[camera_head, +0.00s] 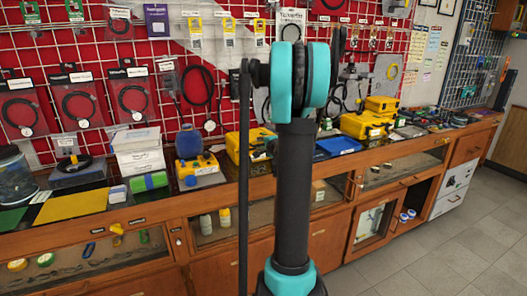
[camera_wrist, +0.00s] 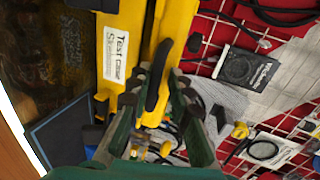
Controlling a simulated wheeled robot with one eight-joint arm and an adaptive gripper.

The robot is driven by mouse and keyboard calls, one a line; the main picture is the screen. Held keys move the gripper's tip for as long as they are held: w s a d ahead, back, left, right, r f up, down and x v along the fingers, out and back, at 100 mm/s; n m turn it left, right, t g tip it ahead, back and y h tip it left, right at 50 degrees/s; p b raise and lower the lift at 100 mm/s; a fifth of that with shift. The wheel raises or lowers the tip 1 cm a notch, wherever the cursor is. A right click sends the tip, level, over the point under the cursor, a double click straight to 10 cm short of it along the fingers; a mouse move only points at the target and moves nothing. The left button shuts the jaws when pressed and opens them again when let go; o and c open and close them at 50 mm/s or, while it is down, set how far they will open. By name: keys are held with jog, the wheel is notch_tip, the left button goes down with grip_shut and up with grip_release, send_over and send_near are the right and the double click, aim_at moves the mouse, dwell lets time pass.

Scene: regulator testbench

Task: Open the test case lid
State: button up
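The test case is yellow with a white "Test case" label. In the wrist view, the labelled part (camera_wrist: 113,62) is at the upper centre, and a second yellow strip runs beside it at right. A black handle (camera_wrist: 158,75) sticks out from it between the fingers of my gripper (camera_wrist: 158,84). The fingers stand apart, one on each side of the handle; contact cannot be told. In the head view, a yellow case (camera_head: 240,146) lies on the counter, partly hidden by my arm. My gripper is hidden there behind the arm.
More yellow cases (camera_head: 366,126) stand on the counter to the right, near a blue tray (camera_head: 338,144). A blue and yellow device (camera_head: 192,160) and a white box (camera_head: 140,160) stand to the left.

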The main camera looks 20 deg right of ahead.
notch_tip(320, 180, down, 2)
jog(key=shift+s+f+t, duration=0.1)
jog(key=shift+s+t, duration=0.05)
jog(key=shift+t, duration=0.35)
jog(key=shift+v, duration=1.45)
